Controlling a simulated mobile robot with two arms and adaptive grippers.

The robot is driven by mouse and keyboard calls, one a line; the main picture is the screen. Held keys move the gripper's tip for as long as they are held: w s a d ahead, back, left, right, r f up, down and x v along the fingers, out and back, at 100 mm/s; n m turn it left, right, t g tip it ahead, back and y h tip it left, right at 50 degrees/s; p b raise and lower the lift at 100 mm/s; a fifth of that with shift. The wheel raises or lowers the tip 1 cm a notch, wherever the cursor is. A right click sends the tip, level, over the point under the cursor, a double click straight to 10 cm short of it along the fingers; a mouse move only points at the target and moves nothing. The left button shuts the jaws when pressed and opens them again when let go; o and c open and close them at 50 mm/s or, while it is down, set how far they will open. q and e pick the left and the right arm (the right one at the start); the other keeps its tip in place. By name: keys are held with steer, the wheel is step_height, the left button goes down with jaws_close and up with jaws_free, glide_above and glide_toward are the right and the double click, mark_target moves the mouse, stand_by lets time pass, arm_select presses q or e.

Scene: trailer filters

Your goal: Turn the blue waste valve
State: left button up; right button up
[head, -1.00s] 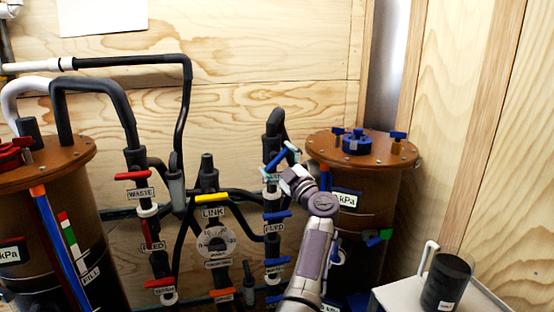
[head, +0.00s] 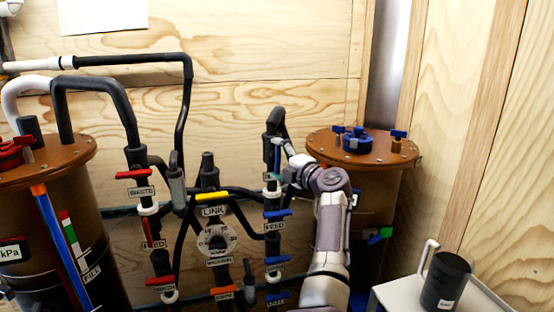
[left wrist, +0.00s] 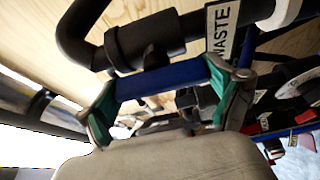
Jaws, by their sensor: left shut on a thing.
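The blue waste valve handle (left wrist: 162,80) spans between the two teal fingertips of my left gripper (left wrist: 168,92) in the left wrist view. The gripper is shut on it, one finger at each end of the bar. The dark valve body (left wrist: 148,42) sits behind the handle, with the WASTE label (left wrist: 222,32) beside it. In the head view my left gripper (head: 277,161) is at the top of the right-hand valve column. There the handle (head: 277,157) looks nearly upright and is partly hidden by my wrist. My right gripper is not in view.
Below it on the same column are more blue handles (head: 276,215). A yellow LINK handle (head: 211,197) and a left column with a red WASTE handle (head: 134,175) stand to the left. A brown tank (head: 380,185) is close behind my arm. A black mug (head: 446,281) stands at lower right.

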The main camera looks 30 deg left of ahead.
arm_select(q)
steer(key=shift+f+n, duration=0.15)
steer(key=shift+n, duration=0.15)
steer(key=o, duration=0.8)
